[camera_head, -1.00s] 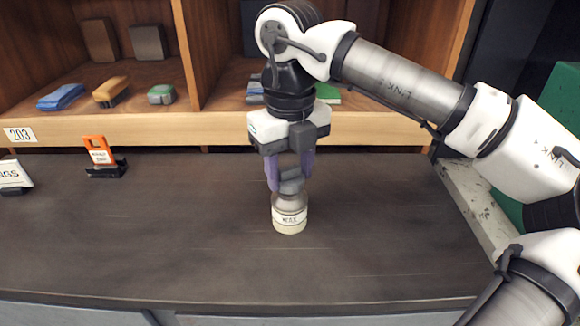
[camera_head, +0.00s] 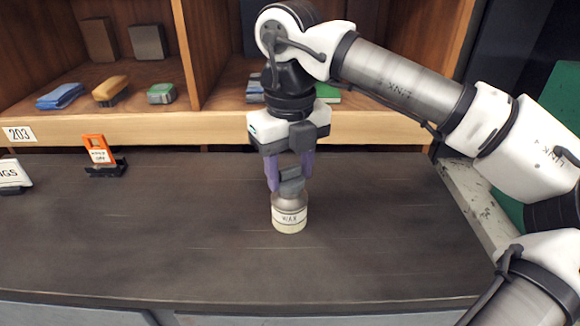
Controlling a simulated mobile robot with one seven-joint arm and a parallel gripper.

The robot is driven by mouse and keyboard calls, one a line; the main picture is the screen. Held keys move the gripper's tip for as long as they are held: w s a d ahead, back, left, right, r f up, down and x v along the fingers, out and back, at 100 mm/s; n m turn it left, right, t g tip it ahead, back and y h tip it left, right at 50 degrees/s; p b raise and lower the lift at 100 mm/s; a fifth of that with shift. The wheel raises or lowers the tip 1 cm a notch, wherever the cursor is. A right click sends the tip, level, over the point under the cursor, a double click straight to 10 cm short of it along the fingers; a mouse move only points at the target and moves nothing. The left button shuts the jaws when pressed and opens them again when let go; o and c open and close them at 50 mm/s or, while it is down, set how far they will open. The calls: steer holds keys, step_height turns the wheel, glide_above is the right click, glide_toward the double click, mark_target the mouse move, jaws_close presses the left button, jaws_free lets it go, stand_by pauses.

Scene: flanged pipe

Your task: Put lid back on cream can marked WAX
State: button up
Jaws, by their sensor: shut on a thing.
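The cream can (camera_head: 289,217) stands upright on the dark worktop. Its label reads WAX, and its upper part is a grey-brown metal shoulder. My gripper (camera_head: 289,181) points straight down over the can, with its purple fingers on either side of a dark grey lid (camera_head: 291,184). The gripper is shut on the lid. The lid is at the can's top and in line with it; I cannot tell whether it is fully seated.
The worktop (camera_head: 180,240) is clear around the can. An orange tagged item on a black base (camera_head: 102,155) and a white labelled block (camera_head: 12,175) stand at left. Wooden shelves with brushes and a blue cloth (camera_head: 61,96) rise behind.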

stand_by(0.4)
steer(key=o, duration=1)
steer(key=shift+o, duration=0.4)
steer(key=o, duration=0.4)
steer(key=shift+r, duration=0.1)
steer(key=shift+r+p, duration=2.55)
steer(key=shift+r, duration=0.9)
